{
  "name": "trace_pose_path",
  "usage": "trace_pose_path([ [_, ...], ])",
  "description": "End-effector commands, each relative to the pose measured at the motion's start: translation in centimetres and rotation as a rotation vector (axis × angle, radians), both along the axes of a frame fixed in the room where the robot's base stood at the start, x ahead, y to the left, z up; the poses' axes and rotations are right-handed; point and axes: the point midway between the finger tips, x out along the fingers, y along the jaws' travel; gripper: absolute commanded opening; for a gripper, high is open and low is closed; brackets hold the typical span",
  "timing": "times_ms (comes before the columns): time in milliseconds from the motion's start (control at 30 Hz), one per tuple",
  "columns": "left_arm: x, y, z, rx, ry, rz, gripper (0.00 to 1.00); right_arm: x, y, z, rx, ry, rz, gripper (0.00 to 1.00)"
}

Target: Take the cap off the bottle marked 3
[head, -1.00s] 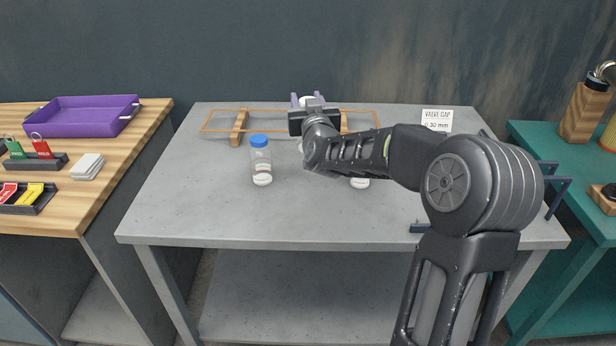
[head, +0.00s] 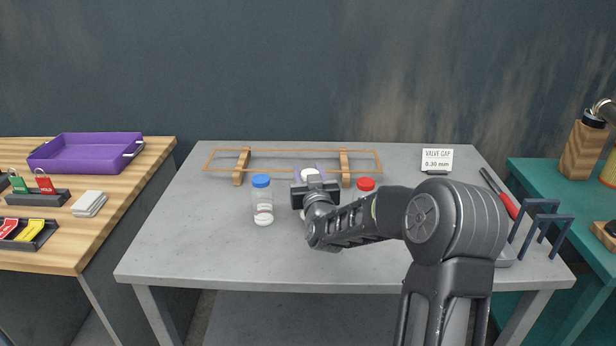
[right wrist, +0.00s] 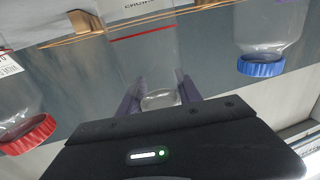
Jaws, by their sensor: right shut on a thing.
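My right gripper (head: 310,178) has purple fingers shut on a round white cap (head: 311,174), between the two coloured-cap bottles. A pale, clear-looking round piece (right wrist: 160,99) shows between the fingers in the right wrist view. A clear bottle with a blue cap (head: 262,181) stands to the left. A bottle with a red cap (head: 365,184) stands to the right, mostly behind my arm. I cannot read the bottles' numbers. My left gripper is not in view.
An orange wire frame on wooden blocks (head: 240,167) stands behind the bottles. A "VALVE CAP 0.30 mm" card (head: 437,159) stands at the back right of the grey table (head: 190,252). A red-handled tool (head: 508,205) and dark rack (head: 541,220) are at right. The front left is clear.

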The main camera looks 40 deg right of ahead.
Motion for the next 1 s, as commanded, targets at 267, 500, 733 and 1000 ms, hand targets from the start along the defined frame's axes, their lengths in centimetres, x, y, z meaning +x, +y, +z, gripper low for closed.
trace_pose_path([
  [267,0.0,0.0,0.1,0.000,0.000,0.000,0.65,0.0,0.0,-1.4,0.000,-0.003,0.000,0.00],
  [500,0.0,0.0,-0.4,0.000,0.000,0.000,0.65,0.0,0.0,-1.8,0.000,-0.002,0.000,0.00],
  [733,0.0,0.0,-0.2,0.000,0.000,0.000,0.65,0.0,0.0,-1.6,0.000,-0.001,0.000,0.59],
  [1000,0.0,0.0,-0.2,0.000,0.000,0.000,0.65,0.0,0.0,-1.6,0.000,-0.001,0.000,0.63],
])
